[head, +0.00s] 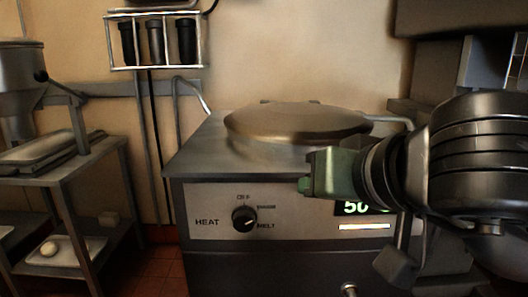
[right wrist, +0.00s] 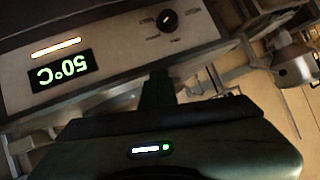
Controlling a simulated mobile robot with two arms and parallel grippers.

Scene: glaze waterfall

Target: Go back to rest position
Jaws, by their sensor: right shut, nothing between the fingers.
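My right gripper (head: 306,186) comes in from the right in the head view, in front of the machine's front panel. In the right wrist view the gripper (right wrist: 158,88) is in front of the panel, which appears upside down. The machine (head: 190,155) has a round closed lid (head: 295,120) on top. Its black knob (head: 244,218) has markings around it, including MELT. The green display (right wrist: 60,68) reads 50°C in the right wrist view. My left gripper is not in view.
A metal side table (head: 75,163) with a tray and a lower shelf stands on the left. A wall rack (head: 155,42) holds dark bottles above. Tiled floor shows between table and machine.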

